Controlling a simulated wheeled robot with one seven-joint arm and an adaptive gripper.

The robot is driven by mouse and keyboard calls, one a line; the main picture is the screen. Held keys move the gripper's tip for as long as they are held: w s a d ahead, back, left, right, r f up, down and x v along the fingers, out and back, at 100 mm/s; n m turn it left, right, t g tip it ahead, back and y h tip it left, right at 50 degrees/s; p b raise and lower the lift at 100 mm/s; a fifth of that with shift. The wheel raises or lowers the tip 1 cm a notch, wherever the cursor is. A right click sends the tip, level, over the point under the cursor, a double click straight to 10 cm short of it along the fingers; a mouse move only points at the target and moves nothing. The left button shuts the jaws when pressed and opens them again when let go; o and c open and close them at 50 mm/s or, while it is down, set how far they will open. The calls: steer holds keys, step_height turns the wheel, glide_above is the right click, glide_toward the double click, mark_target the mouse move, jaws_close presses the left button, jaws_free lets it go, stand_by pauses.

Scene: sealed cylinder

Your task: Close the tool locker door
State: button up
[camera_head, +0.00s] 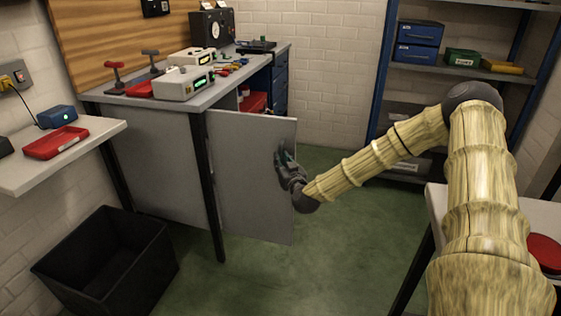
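The tool locker door (250,195) is a flat grey panel under the workbench. It stands swung out from the bench, with its left edge by the dark bench leg. Past its top edge, part of the inside shows, with a red item (254,103) and blue drawers (280,82). My gripper (284,160) is at the right part of the door's face, close to it or touching it. A dark handle may be there, but the gripper covers that spot. The fingers are too small and dark to tell whether they are open or shut.
The grey workbench (130,98) carries meters and tools. A black bin (105,262) stands on the floor at lower left, and a small shelf (95,142) with a red tray is on the left wall. A blue rack (378,95) stands at the back right. Green floor (345,240) is clear right of the door.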

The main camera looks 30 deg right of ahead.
steer(key=shift+w+d, duration=0.2)
steer(key=shift+w, duration=0.5)
jaws_close()
